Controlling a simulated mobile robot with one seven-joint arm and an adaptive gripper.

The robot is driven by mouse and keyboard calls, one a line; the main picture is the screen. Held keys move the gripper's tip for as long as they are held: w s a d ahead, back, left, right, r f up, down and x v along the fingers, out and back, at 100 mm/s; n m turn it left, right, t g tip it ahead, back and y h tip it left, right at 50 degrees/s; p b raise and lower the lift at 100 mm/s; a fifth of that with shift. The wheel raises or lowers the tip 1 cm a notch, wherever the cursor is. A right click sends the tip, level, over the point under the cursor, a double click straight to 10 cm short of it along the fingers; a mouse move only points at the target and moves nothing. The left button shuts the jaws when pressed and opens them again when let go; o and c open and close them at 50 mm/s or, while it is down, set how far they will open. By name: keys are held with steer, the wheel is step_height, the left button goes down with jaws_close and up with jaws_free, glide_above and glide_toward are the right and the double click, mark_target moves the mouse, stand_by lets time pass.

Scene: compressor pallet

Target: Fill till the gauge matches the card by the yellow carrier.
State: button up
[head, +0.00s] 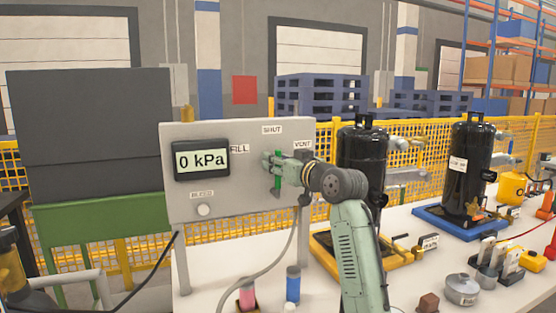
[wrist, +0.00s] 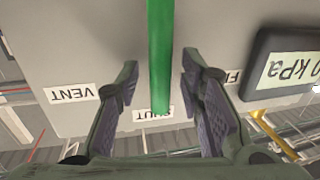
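The gauge (head: 201,160) on the grey panel (head: 235,205) reads 0 kPa. The panel carries the labels FILL, SHUT, VENT and BLEED. In the wrist view a green lever (wrist: 160,55) has its end at the SHUT label (wrist: 152,115). My gripper (wrist: 160,90) is open, with one finger on each side of the lever and gaps on both sides. In the head view my gripper (head: 276,165) is at the panel front and partly hides the lever. The yellow carrier (head: 385,262) bears a black tank (head: 361,165). A small card (head: 428,241) stands by it, its text too small to read.
A blue carrier (head: 450,222) with another black tank (head: 469,170) stands at right. A round white knob (head: 204,210) sits below BLEED. A grey hose (head: 270,267) hangs from the panel. Pink and blue bottles (head: 293,283) stand at the table front.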

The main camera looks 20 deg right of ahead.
steer(key=shift+c, duration=0.4)
jaws_close()
stand_by(0.4)
